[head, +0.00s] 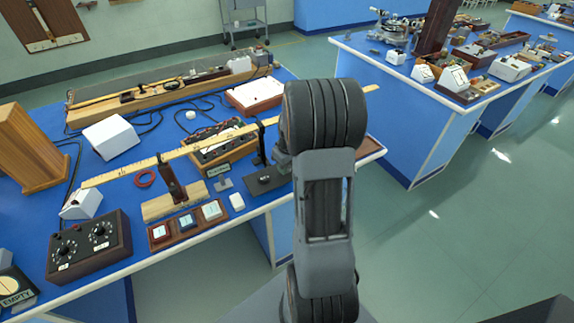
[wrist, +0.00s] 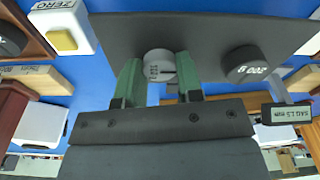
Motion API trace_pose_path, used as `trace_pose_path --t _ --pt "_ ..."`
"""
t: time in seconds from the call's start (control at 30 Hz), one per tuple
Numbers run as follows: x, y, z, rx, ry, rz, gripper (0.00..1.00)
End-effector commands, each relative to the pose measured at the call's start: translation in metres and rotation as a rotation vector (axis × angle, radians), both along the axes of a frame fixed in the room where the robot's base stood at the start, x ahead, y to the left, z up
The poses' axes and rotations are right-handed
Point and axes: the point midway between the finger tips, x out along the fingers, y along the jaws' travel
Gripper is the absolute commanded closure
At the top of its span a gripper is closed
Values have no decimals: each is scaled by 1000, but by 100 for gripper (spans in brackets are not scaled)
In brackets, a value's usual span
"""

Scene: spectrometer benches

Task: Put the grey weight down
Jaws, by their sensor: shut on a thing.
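The grey weight (wrist: 160,64) is a small round disc with markings on its face. In the wrist view it sits between the green fingertips of my gripper (wrist: 160,76), which is shut on it. A dark flat plate (wrist: 125,35) lies behind it; I cannot tell whether the weight touches the plate. A black weight marked 200 g (wrist: 252,66) stands on the same plate, to the right and apart from my gripper. In the head view the dark plate (head: 279,181) is near the bench's front edge. My arm hides my gripper and the grey weight there.
A long graduated wooden beam (head: 130,173) crosses above the blue bench, passing behind my arm. A panel with several buttons (head: 187,225) and a dial box (head: 88,246) stand left of the plate. A label reading SAG 1.5 mm (wrist: 301,113) is close to my gripper's right side.

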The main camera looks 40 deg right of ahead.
Motion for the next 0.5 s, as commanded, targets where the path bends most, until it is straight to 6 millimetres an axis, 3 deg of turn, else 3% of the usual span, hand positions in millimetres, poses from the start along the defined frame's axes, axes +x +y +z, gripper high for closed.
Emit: trace_pose_path --t 0.33,0.37,0.5 --pt "0 0 -4 0 0 1 91" --pt "0 0 -4 0 0 1 65" --pt "0 0 -3 0 0 1 52"
